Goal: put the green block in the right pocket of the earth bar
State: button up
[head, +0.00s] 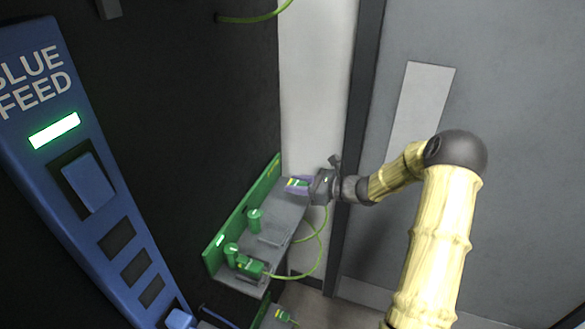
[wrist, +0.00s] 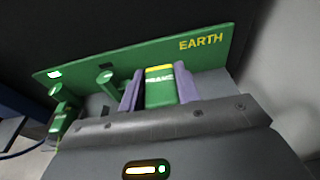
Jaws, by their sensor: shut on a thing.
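My gripper (head: 299,185) is shut on the green block (wrist: 160,88), which has a yellow band and white lettering. Purple finger pads flank the block on both sides in the wrist view. The earth bar (wrist: 120,66) is a green back plate with yellow EARTH lettering above a grey shelf. In the head view the bar (head: 262,185) runs away from me, and the gripper is at its far end. The block is close in front of the plate, at the lettered end. The right pocket is hidden by the gripper, so I cannot tell whether the block is in it.
Another green block (head: 250,266) sits at the bar's near end with a green cable (head: 321,250) looping beside the shelf. Two green posts (head: 254,220) (head: 231,255) stand along the bar. A blue feed panel (head: 85,180) is at left, a grey door (head: 500,120) at right.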

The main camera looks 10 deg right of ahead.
jog(key=s+r+p, duration=0.2)
jog(key=s+p, duration=0.5)
jog(key=p, duration=0.3)
jog(key=s+a+r+p, duration=0.1)
jog(key=s+r+p, duration=0.1)
jog(key=s+p, duration=0.6)
jog(key=p, duration=0.3)
jog(key=shift+s+r, duration=0.15)
jog(key=shift+r, duration=0.1)
